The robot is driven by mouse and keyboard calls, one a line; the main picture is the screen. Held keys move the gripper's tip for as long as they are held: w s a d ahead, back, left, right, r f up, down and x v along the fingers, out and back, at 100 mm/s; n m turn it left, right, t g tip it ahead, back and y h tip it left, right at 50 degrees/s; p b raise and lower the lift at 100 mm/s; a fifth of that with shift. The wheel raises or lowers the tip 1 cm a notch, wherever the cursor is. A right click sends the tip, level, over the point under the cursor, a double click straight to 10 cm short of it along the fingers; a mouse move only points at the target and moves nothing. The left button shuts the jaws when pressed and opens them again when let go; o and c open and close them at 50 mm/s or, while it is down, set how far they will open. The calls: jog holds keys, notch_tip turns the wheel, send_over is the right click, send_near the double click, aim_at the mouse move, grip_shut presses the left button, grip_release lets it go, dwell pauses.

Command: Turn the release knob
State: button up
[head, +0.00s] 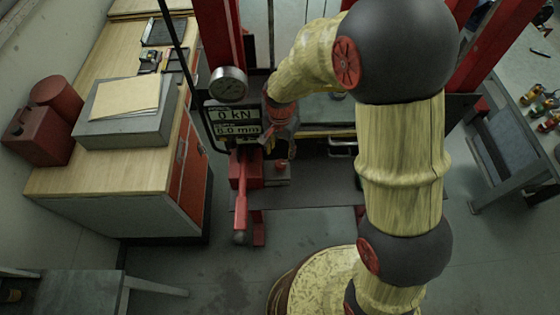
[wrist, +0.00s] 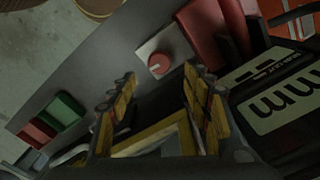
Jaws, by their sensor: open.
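The release knob (wrist: 159,64) is a small round red knob on a pale square block in the wrist view. In the head view the knob (head: 281,164) shows as a small red spot just below my gripper. My gripper (head: 282,152) is open and points down toward it. In the wrist view the fingers of my gripper (wrist: 158,82) stand apart, with the knob showing beyond the gap between their tips. The fingers appear apart from the knob, and nothing is held.
A display (head: 234,122) reading 0 kN and 0.0 mm stands left of my gripper, below a round gauge (head: 229,83). A red pump lever (head: 240,212) is at lower left. Red frame posts (head: 220,40) rise behind. Green (wrist: 65,110) and red blocks lie left in the wrist view.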

aim_at(280, 164)
jog(key=shift+f+p, duration=0.4)
jog(key=shift+f, duration=3.5)
jog(key=c, duration=0.3)
jog(key=c, duration=0.8)
jog(key=shift+c, duration=0.3)
